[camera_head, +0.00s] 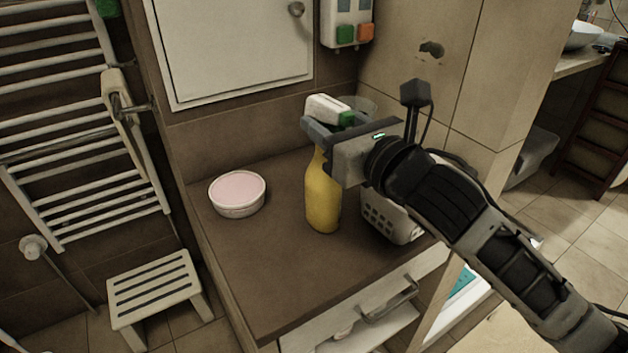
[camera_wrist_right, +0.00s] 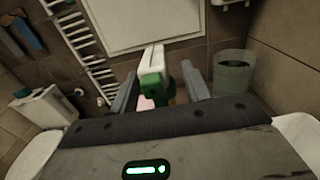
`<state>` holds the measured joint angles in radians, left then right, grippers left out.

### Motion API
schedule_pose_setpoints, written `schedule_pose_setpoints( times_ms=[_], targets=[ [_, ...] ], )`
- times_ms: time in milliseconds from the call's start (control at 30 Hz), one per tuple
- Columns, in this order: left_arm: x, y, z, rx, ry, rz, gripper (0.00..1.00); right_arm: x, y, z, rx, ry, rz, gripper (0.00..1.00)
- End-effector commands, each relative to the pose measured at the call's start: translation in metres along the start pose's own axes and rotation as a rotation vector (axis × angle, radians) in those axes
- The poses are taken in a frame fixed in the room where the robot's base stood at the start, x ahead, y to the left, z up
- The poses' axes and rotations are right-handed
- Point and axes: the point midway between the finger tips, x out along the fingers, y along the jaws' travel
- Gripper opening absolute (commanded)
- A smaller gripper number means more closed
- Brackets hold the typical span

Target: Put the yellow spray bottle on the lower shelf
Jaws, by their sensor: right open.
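The yellow spray bottle (camera_head: 322,200), with a white and green spray head (camera_head: 328,109), stands upright on the brown countertop (camera_head: 275,285). My right gripper (camera_head: 312,133) is at the bottle's neck, just below the spray head. In the right wrist view the spray head (camera_wrist_right: 152,68) shows between the two grey fingers of the gripper (camera_wrist_right: 160,92). The fingers are open, one on each side of the bottle. Part of the bottle's neck is hidden by the gripper. Below the countertop, a white shelf or drawer (camera_head: 340,335) with a handle shows partly. My left gripper is not in view.
A white bowl with pink content (camera_head: 237,193) stands left of the bottle. A white basket (camera_head: 388,221) is right of it, partly behind my arm. A translucent bin (camera_wrist_right: 233,72) stands behind. A white stool (camera_head: 155,284) and towel rack (camera_head: 75,130) are at left. The front countertop is clear.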

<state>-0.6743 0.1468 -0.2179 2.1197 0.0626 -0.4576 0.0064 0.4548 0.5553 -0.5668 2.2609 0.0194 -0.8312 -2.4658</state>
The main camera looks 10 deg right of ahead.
Motion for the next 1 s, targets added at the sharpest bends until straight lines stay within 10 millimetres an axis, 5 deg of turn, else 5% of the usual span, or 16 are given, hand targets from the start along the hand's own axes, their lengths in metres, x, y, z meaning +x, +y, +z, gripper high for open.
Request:
schedule_pose_setpoints(
  times_ms=[367,533,1000],
  targets=[
    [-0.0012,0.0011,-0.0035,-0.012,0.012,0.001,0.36,0.0041,-0.0004,0.0016,-0.001,-0.001,-0.008,0.47],
    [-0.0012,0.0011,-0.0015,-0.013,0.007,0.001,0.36,0.0041,-0.0004,0.0015,-0.001,-0.001,-0.008,0.0],
    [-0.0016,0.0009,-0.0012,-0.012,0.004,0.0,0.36,0.004,-0.0006,0.0093,-0.003,-0.006,-0.008,0.0]
  ],
)
